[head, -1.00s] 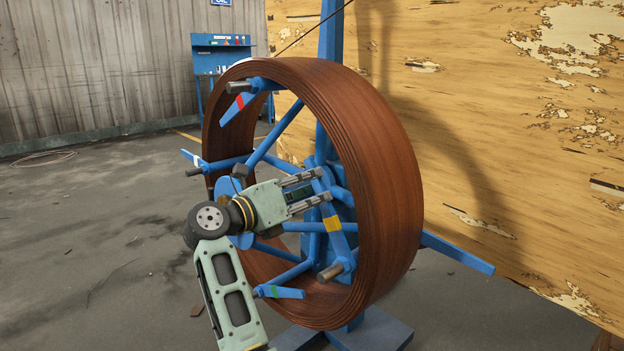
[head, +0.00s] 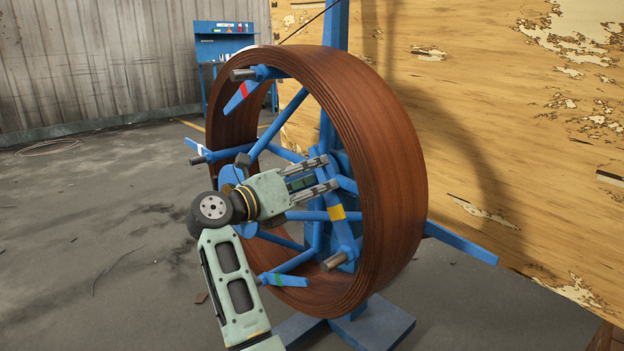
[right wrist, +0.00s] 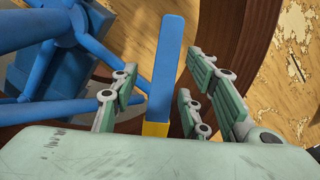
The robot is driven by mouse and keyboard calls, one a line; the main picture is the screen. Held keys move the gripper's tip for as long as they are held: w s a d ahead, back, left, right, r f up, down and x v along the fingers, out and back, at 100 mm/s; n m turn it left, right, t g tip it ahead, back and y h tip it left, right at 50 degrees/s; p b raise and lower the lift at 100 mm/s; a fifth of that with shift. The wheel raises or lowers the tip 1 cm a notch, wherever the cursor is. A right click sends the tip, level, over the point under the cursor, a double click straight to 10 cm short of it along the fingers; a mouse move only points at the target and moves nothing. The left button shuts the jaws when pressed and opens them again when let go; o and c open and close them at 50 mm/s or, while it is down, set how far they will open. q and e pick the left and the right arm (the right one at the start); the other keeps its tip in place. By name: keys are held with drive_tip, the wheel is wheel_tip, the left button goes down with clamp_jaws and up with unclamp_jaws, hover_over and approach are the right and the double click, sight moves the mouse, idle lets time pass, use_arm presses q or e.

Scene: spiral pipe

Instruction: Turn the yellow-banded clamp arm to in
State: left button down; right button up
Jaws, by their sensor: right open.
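The yellow-banded clamp arm (head: 350,236) is a flat blue bar with a yellow band, at the right inner side of the brown coil in the head view. In the right wrist view the bar (right wrist: 169,55) runs upward, with its yellow band (right wrist: 155,129) near my gripper body. My right gripper (head: 331,173) is open, its fingertips at the bar's upper part, above the band. In the right wrist view its fingers (right wrist: 170,78) stand on both sides of the bar, with gaps visible. Contact cannot be told. My left gripper is not in view.
The brown coil (head: 395,160) surrounds the blue spokes. Other clamp arms carry red (head: 243,90), white (head: 199,150) and green (head: 279,280) bands. A blue bar (head: 460,243) sticks out right. A wooden wall (head: 540,150) stands behind. Open floor (head: 90,260) lies left.

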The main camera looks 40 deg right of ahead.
wheel_tip(320, 180, up, 10)
idle(0.5)
